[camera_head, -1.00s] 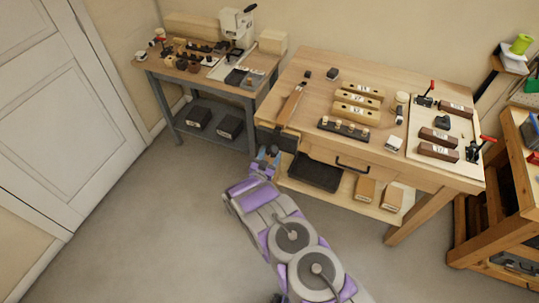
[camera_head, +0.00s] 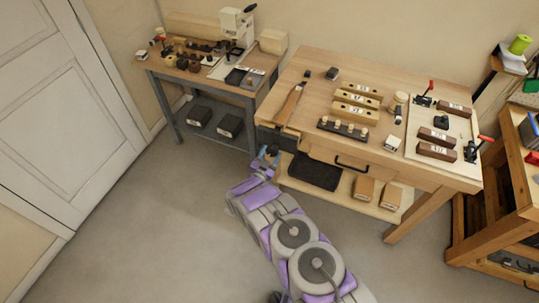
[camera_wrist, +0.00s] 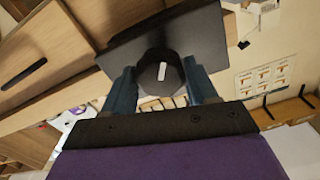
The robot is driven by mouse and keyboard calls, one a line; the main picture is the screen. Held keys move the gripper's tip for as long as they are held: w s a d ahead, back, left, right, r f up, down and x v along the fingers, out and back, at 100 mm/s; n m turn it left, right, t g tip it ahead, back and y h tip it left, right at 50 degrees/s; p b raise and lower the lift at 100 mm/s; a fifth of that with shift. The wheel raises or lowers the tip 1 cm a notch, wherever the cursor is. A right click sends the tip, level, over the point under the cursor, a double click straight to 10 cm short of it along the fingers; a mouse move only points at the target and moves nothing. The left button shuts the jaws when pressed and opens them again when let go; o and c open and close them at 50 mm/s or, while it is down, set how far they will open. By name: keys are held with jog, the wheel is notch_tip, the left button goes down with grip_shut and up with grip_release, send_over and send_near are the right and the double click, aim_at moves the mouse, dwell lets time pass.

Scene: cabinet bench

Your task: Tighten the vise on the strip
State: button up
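The vise (camera_head: 277,139) is a dark block at the bench's front left corner. Its dark front plate (camera_wrist: 210,40) fills the upper middle of the wrist view. A dark round hub (camera_wrist: 152,76) with a pale mark stands out from the plate. The strip (camera_head: 289,103) is a long brown wooden piece lying on the bench top, its near end at the vise. My gripper (camera_head: 266,157) is in front of the vise; its blue fingers (camera_wrist: 160,75) flank the hub closely on both sides. I cannot tell whether they press on it.
The workbench (camera_head: 310,85) carries wooden blocks (camera_head: 357,98), a dark rack (camera_head: 343,130) and a board with red-handled clamps (camera_head: 409,140). A black tray (camera_head: 314,171) sits on its lower shelf. A grey side table (camera_head: 170,72) stands to the left. The floor (camera_head: 150,220) in front is clear.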

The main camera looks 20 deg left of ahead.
jog(key=o, duration=0.4)
jog(key=shift+a, duration=0.15)
jog(key=shift+c, duration=0.2)
jog(key=shift+s, duration=0.1)
jog(key=s+p, duration=0.5)
jog(key=s, duration=0.1)
jog(key=shift+s+a, duration=0.15)
jog(key=shift+s, duration=0.25)
